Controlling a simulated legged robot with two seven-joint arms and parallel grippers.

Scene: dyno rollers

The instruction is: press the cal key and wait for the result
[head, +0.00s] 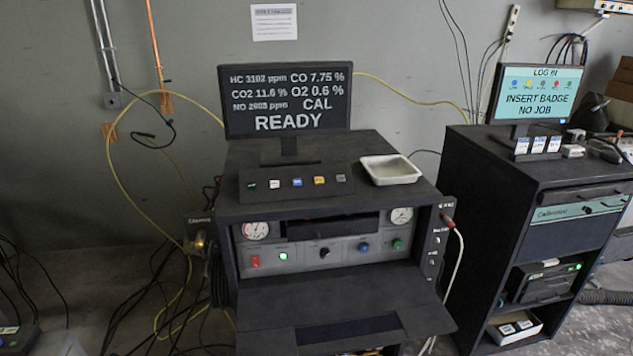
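A dark analyser cabinet (312,205) stands in the middle. A key panel (296,192) with a row of several keys lies on its top, including a blue key (297,182), a yellow key (319,180) and a grey key (341,178). The key labels are too small to read, so I cannot tell which is the cal key. The monitor (288,98) behind shows HC, CO, CO2, O2 and NO values, with "CAL" and a large "READY". Neither of my grippers is in view.
A white tray (391,169) sits right of the keys. Gauges, knobs and a lit green button (283,256) are on the cabinet front, above a sloping shelf (330,312). A second cabinet (537,200) at right carries a monitor (537,95) reading "INSERT BADGE NO JOB". Cables clutter the left floor.

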